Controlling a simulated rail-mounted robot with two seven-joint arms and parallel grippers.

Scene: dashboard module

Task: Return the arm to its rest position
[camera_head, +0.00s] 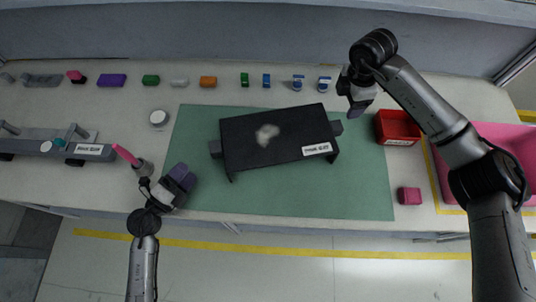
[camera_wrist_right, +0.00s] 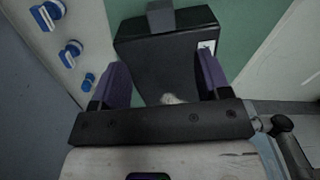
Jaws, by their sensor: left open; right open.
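My right arm reaches in from the right. Its right gripper (camera_head: 357,102) is above the back right part of the green mat, off the right end of the black dashboard module (camera_head: 245,152). In the right wrist view the purple fingers of the right gripper (camera_wrist_right: 161,75) stand wide apart with nothing held. The black module (camera_wrist_right: 150,55) shows beyond and between them. My left gripper (camera_head: 184,176) is at the front left corner of the mat, apart from the module, with no object seen in it. The module lies slightly turned, with a pale patch on top and a white label.
The green mat (camera_head: 300,195) is mostly bare in front. A red bin (camera_head: 397,127) and a pink tray (camera_head: 500,135) stand at the right, with a small pink block (camera_head: 409,196). Several coloured parts line the back. A pink-handled tool (camera_head: 127,156) stands close to my left gripper.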

